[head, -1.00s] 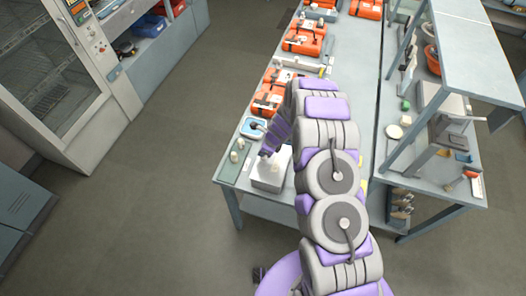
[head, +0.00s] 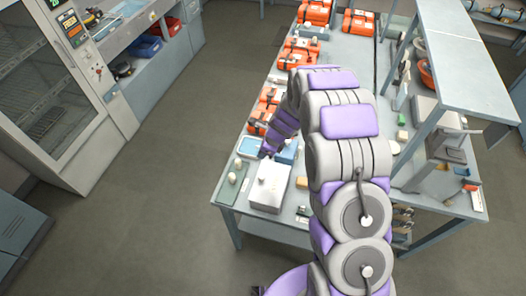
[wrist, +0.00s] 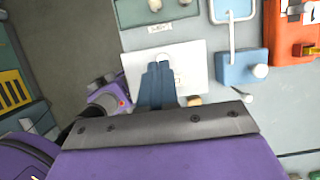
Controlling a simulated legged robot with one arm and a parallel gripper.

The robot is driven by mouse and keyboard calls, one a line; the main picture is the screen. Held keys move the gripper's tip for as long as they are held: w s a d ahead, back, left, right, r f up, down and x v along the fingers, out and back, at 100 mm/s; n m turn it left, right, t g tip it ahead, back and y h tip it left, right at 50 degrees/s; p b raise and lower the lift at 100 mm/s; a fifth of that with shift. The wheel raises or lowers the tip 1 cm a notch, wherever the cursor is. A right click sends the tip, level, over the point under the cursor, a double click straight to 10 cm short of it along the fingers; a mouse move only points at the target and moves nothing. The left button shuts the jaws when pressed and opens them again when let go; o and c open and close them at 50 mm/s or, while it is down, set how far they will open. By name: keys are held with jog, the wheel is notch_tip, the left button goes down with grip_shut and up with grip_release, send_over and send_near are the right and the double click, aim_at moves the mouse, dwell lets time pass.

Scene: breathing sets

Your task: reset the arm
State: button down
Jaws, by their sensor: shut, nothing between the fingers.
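My gripper (head: 266,153) hangs above the near end of the table (head: 228,213), over a white box (head: 268,190) with a small knob on top. In the wrist view its dark blue fingers (wrist: 157,80) are together with nothing between them, and the white box (wrist: 195,62) lies below them. From these views I cannot tell the exact height of the fingertips above the box.
Orange cases (head: 300,50) line the table's left side. A blue-rimmed tray (head: 249,147), a green tray (head: 232,185) and a blue block (head: 288,151) sit near the gripper. A grey shelf (head: 465,80) stands right. Open floor (head: 160,220) lies left.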

jog(key=s+d+r+n+g+b, duration=0.1)
jog(key=s+r+n+b, duration=0.25)
jog(key=s, duration=0.25)
jog(key=s+d+r+n+h+b, duration=0.1)
jog(key=s+r+n+b, duration=0.1)
jog(key=s+n+b, duration=0.4)
jog(key=s+d+r+n+g+b, duration=0.1)
jog(key=s+r+n+b, duration=0.15)
jog(key=s, duration=0.45)
jog(key=s+d+f+n+h+b, duration=0.1)
jog(key=s+d+n+b, duration=0.1)
jog(key=s, duration=0.5)
jog(key=s+d+f+n+h+b, duration=0.1)
jog(key=s+d+n+b, duration=0.2)
jog(key=s, duration=0.4)
jog(key=s+d+f+n+g+h+b, duration=0.1)
jog(key=s+d+n+b, duration=0.2)
jog(key=s, duration=0.4)
jog(key=shift+s+d+f+n+b, duration=0.15)
jog(key=shift+d+f+n+b, duration=0.1)
jog(key=shift+n+b, duration=0.6)
